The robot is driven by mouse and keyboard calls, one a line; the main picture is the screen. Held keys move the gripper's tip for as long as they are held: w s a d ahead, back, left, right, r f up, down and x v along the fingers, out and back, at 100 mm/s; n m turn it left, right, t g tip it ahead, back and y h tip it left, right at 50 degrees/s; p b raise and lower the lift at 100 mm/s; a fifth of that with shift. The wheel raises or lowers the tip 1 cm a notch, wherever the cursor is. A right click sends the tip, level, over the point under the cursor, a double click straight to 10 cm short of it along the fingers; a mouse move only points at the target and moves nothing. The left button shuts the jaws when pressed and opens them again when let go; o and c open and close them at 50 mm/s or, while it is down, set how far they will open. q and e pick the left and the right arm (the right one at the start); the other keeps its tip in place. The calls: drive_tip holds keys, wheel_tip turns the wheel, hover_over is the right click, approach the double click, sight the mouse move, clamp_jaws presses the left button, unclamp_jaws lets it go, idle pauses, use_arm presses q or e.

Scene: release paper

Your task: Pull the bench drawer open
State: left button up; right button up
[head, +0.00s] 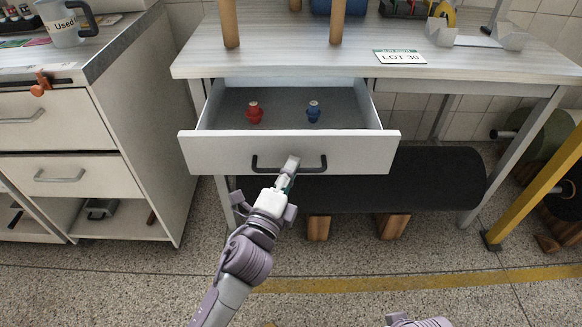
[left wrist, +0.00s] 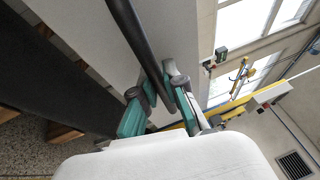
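The bench drawer (head: 215,152) is white-fronted and stands pulled well out from under the bench top, its grey inside showing. A red knobbed piece (head: 254,113) and a blue one (head: 313,112) stand upright inside it. The black bar handle (head: 262,168) runs across the drawer front. My left gripper (head: 291,166) is at the handle's middle. In the left wrist view, the fingers of my left gripper (left wrist: 161,84) close around the dark handle bar (left wrist: 130,25), one on each side. My right gripper is not in view.
The bench top (head: 285,58) above bears wooden legs and a "LOT 30" label (head: 400,57). A white cabinet (head: 140,130) stands at left. A black roll (head: 410,185) on wooden blocks lies below right. A yellow post (head: 540,185) stands at right. The floor in front is clear.

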use_arm(q)
drive_tip(key=o, duration=0.5)
drive_tip(key=v, duration=1.2)
